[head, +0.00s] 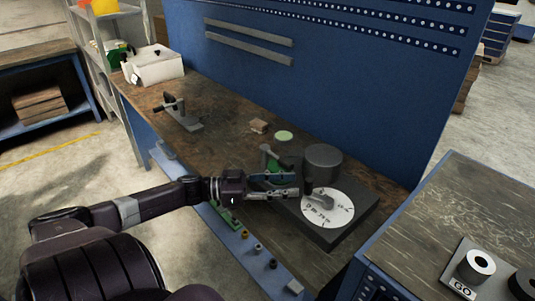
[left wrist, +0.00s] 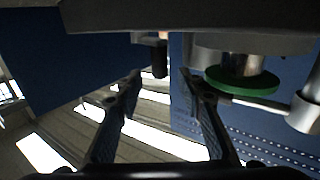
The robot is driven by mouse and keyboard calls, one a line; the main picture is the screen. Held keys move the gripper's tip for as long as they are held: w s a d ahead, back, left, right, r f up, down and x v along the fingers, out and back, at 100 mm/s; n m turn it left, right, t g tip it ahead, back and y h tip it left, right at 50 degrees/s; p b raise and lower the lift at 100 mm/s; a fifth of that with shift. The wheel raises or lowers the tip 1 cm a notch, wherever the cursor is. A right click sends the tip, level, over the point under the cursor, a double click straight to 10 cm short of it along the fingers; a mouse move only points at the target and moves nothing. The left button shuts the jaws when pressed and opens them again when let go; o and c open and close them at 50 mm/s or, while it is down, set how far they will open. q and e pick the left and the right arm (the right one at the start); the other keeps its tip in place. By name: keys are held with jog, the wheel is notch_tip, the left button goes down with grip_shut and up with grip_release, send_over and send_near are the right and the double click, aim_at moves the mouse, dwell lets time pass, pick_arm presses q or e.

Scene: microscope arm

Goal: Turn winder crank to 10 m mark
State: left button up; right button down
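The winder is a dark grey box (head: 362,213) on the workbench. It carries a dark drum (head: 322,160) and a white dial (head: 340,212) with black marks too small to read. The grey crank (head: 322,200) lies over the dial, with its upright handle (head: 308,187) on the left side. My left gripper (head: 292,191) is low over the bench, its tips close to the handle; contact cannot be told. In the left wrist view my left gripper (left wrist: 162,95) has its fingers spread, with nothing visibly clamped. My right gripper is not in view.
A green-and-grey device (head: 268,160) stands just behind my left gripper, beside a pale green disc (head: 283,135). A clamp-like tool (head: 182,118) and a white box (head: 155,66) stand farther left. A blue panel (head: 320,75) closes the back. A second table (head: 460,215) is at right.

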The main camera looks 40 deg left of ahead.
pick_arm(q)
jog(key=v, duration=0.5)
jog(key=shift+s+a, duration=0.25)
